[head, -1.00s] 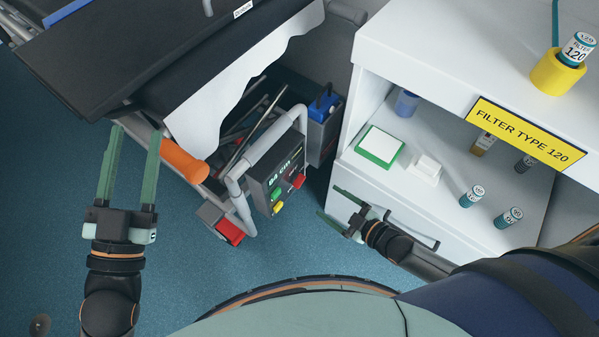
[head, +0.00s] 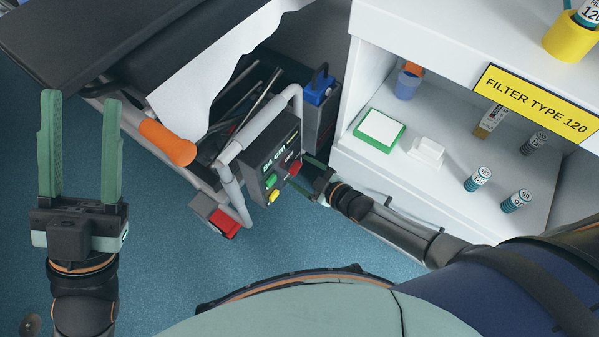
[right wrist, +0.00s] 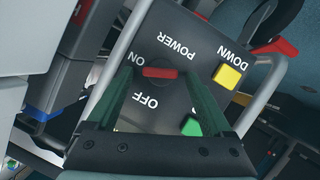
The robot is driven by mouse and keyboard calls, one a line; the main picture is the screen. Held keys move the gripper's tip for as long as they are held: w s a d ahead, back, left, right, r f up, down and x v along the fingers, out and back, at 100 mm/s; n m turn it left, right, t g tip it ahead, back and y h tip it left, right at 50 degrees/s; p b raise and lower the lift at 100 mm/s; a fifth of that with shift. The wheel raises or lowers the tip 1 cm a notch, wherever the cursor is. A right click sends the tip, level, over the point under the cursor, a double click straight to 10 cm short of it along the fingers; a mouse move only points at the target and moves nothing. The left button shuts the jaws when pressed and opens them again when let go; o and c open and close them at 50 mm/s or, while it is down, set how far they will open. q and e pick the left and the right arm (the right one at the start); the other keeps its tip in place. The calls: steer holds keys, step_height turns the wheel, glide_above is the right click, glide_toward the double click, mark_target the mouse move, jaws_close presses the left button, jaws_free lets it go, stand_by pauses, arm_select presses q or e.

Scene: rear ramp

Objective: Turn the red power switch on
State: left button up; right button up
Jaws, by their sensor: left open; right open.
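The red power switch (head: 295,168) is on the dark control panel (head: 257,184) of the bed frame. In the right wrist view the switch (right wrist: 160,73) is a short red bar, between the ON and OFF labels. My right gripper (right wrist: 157,76) is open, its fingers on either side of the switch. I cannot tell whether they touch it. In the head view the right gripper (head: 311,168) is at the panel's right side, its tips partly hidden. My left gripper (head: 81,98) is open and empty at the far left, away from the panel.
Green (head: 271,181) and yellow (head: 274,196) buttons sit beside the switch. A grey tube rail (head: 262,125) loops around the panel. A white shelf unit (head: 365,167) stands close on the right. An orange handle (head: 167,143) and a red-topped box (head: 224,222) are left of the panel.

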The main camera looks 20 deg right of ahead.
steer(key=shift+w+a+f, duration=0.15)
steer(key=shift+w+a, duration=0.1)
steer(key=shift+w, duration=0.15)
